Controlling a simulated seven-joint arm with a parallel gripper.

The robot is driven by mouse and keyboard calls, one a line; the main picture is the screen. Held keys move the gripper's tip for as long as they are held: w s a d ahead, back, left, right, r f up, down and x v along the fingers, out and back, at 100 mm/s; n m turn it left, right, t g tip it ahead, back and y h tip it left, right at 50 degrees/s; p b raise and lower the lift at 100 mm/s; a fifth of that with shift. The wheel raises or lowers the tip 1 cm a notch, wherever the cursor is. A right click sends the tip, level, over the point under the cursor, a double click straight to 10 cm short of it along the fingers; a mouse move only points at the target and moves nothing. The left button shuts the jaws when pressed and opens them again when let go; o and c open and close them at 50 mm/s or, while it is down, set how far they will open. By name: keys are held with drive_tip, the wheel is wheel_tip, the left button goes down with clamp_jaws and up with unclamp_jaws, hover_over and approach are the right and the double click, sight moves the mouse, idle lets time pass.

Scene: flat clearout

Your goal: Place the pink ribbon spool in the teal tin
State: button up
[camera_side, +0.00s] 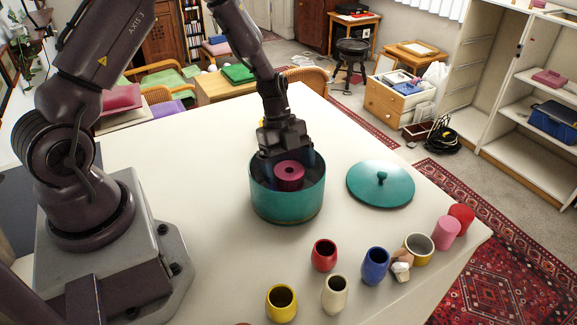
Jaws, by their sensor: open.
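The teal tin (287,206) stands open on the white table, near its middle. The pink ribbon spool (289,183) shows inside the tin's rim, with its round top and centre hole facing up. My gripper (284,152) is over the back part of the tin, just behind the spool. It is open; its fingertips are partly hidden, and I cannot tell whether they touch the spool. The teal lid (380,186) with its knob lies flat on the table to the right of the tin.
Several cups stand in front and right: yellow (281,304), cream (335,294), red (324,255) and blue (375,265). A small brown-and-white object (401,264) lies beside the blue cup. A pink cylinder (446,232) is near the right table edge. The table left of the tin is clear.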

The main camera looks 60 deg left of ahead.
drive_tip(key=v, duration=1.1)
drive_tip(key=s+d+r+n+t+y, duration=0.1)
drive_tip(key=s+d+r+n, duration=0.15)
drive_tip(key=r, duration=0.35)
drive_tip(key=s+d+r+n+t+y, duration=0.1)
drive_tip(key=s+d+r+n+y, duration=0.15)
drive_tip(key=r+n, duration=0.2)
drive_tip(key=s+d+r+n+t, duration=0.1)
drive_tip(key=s+d+r+n, duration=0.1)
drive_tip(key=s+n, duration=0.3)
drive_tip(key=s+d+r+n+t+y, duration=0.1)
drive_tip(key=s+d+r+n+t, duration=0.1)
drive_tip(key=s+r+n, duration=0.3)
drive_tip(key=shift+s+r+n+t, duration=0.3)
drive_tip(key=shift+s+n, duration=0.2)
drive_tip(key=shift+s, duration=0.55)
